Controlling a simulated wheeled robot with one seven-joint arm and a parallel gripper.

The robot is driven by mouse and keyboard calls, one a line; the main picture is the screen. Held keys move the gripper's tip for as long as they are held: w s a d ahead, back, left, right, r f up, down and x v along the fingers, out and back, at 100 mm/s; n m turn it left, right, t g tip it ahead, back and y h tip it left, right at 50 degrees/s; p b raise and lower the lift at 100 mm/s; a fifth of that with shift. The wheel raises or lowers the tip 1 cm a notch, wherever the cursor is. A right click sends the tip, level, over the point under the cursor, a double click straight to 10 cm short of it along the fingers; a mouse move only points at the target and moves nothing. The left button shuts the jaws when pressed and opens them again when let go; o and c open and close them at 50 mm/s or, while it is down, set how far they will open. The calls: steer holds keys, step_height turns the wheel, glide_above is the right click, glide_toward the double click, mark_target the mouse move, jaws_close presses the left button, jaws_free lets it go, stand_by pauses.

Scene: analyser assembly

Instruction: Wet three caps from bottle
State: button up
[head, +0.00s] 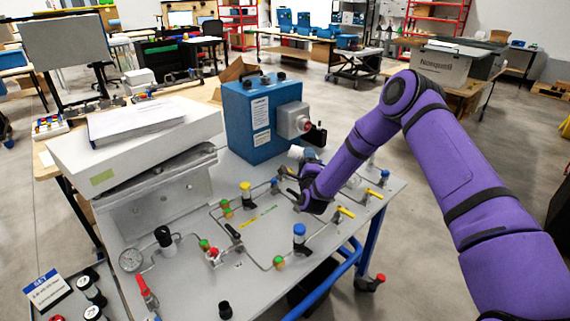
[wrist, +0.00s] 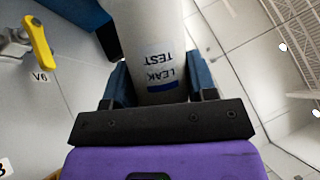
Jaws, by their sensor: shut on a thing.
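My gripper (wrist: 160,88) is shut on a pale bottle (wrist: 146,35), with one blue finger on each side. The bottle carries a "LEAK TEST" label and runs out of the top of the wrist view. In the head view my gripper (head: 305,193) is over the back right of the grey panel table; a white piece (head: 296,153) beyond it may be the bottle, partly hidden. Small green-and-orange fittings, which may be caps, sit on the panel's tubing: one left of centre (head: 226,208), one at the front (head: 278,262), and a green-topped one (head: 204,245).
A blue analyser box (head: 262,118) stands at the back of the table. Yellow-handled valves line the right side; one (wrist: 38,40) marked V6 is near the bottle. A blue-topped post (head: 299,235) and red-handled valve (head: 147,290) stand up. A white case (head: 140,145) is at left.

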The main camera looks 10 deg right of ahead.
steer(key=shift+s+d+m+h, duration=0.2)
steer(key=shift+d+h, duration=0.05)
steer(key=shift+d, duration=0.3)
steer(key=shift+s+d+m+h, duration=0.2)
steer(key=shift+d+h, duration=0.05)
steer(key=shift+d, duration=0.25)
steer(key=shift+f, duration=2.25)
steer(key=shift+f, duration=0.1)
steer(key=shift+r, duration=2.55)
